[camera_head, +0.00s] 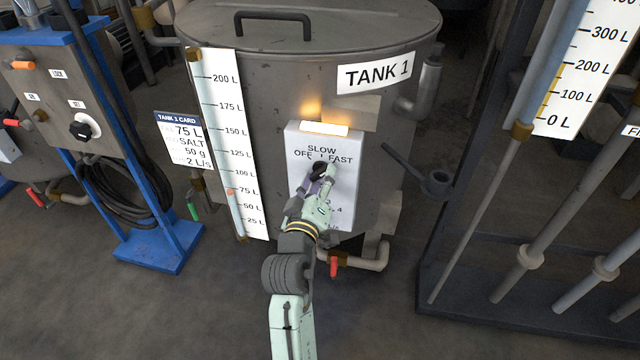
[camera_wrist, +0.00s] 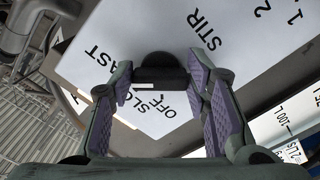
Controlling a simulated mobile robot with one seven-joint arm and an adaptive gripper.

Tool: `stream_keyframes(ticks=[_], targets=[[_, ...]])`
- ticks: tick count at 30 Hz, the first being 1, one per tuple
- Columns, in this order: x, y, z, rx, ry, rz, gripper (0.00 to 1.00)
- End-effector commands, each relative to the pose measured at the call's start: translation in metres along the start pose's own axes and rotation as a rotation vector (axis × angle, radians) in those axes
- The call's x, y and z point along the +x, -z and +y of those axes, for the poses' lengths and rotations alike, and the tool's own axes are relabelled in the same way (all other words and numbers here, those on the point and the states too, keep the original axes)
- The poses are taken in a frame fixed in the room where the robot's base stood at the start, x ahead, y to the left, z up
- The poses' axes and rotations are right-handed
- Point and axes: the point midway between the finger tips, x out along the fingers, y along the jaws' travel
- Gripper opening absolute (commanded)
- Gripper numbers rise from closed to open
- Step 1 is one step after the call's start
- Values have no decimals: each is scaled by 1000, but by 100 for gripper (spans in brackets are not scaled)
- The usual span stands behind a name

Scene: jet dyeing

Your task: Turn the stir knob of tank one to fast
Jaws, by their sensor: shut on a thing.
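The stir knob is a black round knob (camera_wrist: 160,70) on a white control box (camera_head: 345,165) on the front of tank one (camera_head: 270,90). The box carries the words OFF, SLOW and FAST around the knob. In the wrist view the knob's white mark faces the lower side, toward the OFF and SLOW lettering; its exact setting is hard to tell. My gripper (camera_head: 325,172) reaches the knob from below in the head view. Its purple-padded fingers (camera_wrist: 161,75) stand on both sides of the knob, shut on it. In the head view my gripper partly hides the knob and lower lettering.
A lit lamp (camera_head: 324,129) glows on top of the box. A level scale (camera_head: 233,140) and the tank card (camera_head: 184,139) stand left of it. A dark lever (camera_head: 405,170) and a framed pipe rack are to the right. A red-handled valve (camera_head: 333,266) sits below.

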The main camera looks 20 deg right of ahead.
Motion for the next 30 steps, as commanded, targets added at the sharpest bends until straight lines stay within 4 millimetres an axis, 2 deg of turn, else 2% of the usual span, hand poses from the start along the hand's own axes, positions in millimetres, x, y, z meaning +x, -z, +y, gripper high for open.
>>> stream_keyframes(ticks=[9, 24, 25, 30], targets=[[1, 1, 1, 106, -4, 3, 15], [1, 1, 1, 123, -3, 3, 15], [1, 1, 1, 123, -3, 3, 44], [0, 1, 0, 122, -2, 2, 56]])
